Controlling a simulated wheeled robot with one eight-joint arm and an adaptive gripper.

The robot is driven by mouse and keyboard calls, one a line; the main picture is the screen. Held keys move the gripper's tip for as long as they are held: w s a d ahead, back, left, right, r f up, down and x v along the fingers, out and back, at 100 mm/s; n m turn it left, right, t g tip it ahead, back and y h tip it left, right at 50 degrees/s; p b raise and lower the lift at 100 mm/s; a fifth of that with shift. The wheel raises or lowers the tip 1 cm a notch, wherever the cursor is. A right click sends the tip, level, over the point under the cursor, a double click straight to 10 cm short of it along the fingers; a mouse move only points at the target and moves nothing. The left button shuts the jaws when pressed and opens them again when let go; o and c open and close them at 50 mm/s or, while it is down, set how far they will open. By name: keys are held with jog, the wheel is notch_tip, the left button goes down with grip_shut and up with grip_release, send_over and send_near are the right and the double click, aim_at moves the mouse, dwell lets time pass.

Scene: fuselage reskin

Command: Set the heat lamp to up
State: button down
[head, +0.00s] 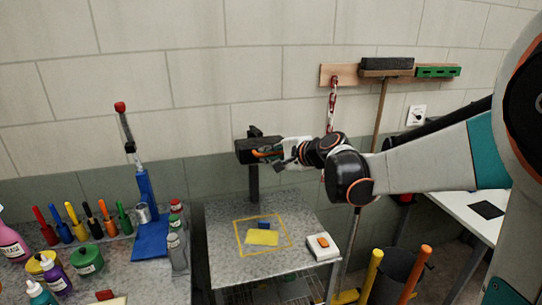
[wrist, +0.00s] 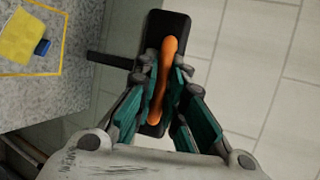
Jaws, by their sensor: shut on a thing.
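The heat lamp (head: 246,149) is a black head on a dark upright post at the back of a speckled grey table. Its head appears roughly level in the head view. In the wrist view, the black lamp head (wrist: 177,22) carries a curved orange handle (wrist: 168,48). My gripper (head: 280,155) reaches in from the right. In the wrist view, my gripper (wrist: 165,72) has its fingers on both sides of the orange handle and is shut on it. The fingers hide part of the handle and head.
The grey table (head: 222,268) below has a yellow outlined square with a yellow pad (head: 262,238) and a small blue thing inside. A white box (head: 322,247) with an orange top sits at its right. The tiled wall is close behind the lamp.

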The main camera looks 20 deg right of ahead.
jog(key=w+r+m+g+p, duration=0.1)
jog(key=w+r+g+p, duration=0.2)
jog(key=r, duration=0.7)
jog(key=w+r+m+g+p, duration=0.1)
jog(key=w+r+g+p, duration=0.3)
jog(key=w+r+p, duration=0.3)
jog(key=shift+w+r+h+p, duration=0.35)
jog(key=shift+r+p, duration=1.15)
jog(key=shift+p, duration=1.25)
jog(key=c, duration=1.7)
grip_release()
jog(key=shift+o, duration=0.2)
